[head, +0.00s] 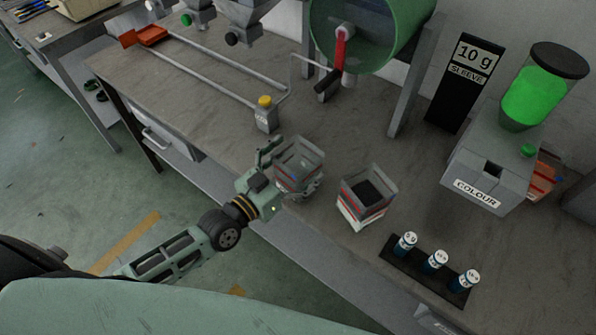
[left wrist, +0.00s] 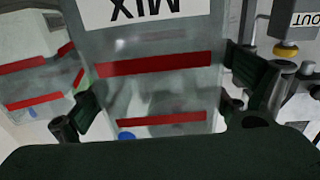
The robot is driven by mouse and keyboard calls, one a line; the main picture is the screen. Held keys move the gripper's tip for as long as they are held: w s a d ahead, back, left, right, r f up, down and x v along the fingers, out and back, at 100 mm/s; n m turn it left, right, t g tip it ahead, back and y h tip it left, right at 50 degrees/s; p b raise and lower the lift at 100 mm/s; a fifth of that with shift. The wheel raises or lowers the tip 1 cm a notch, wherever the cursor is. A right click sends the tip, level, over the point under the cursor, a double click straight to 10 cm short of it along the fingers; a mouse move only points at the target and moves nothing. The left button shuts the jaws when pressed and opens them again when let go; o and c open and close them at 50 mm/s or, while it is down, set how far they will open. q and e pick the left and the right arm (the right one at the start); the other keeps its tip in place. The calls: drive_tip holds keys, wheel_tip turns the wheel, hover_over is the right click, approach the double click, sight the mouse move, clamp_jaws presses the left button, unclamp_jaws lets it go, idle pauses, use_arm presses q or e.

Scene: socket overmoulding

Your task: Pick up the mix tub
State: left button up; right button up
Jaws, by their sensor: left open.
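The mix tub (head: 300,158) is a clear, square, tapered tub with red bands, standing on the bench. In the left wrist view the mix tub (left wrist: 150,95) fills the middle, its MIX label upside down at the top. A small blue spot shows low on it. My left gripper (head: 292,170) is at the tub, fingers open with one on each side of it. In the left wrist view the fingers (left wrist: 165,100) flank the tub; whether either touches it I cannot tell. My right gripper is not in view.
A second red-banded tub (head: 366,202) with dark contents stands close to the right. A black rack (head: 405,262) with 3 vials, the COLOUR dispenser (head: 487,180) and a yellow-capped outlet (head: 265,115) are nearby. The bench's left part (head: 190,105) has bare room.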

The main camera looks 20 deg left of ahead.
use_arm(q)
drive_tip(key=c, duration=1.3)
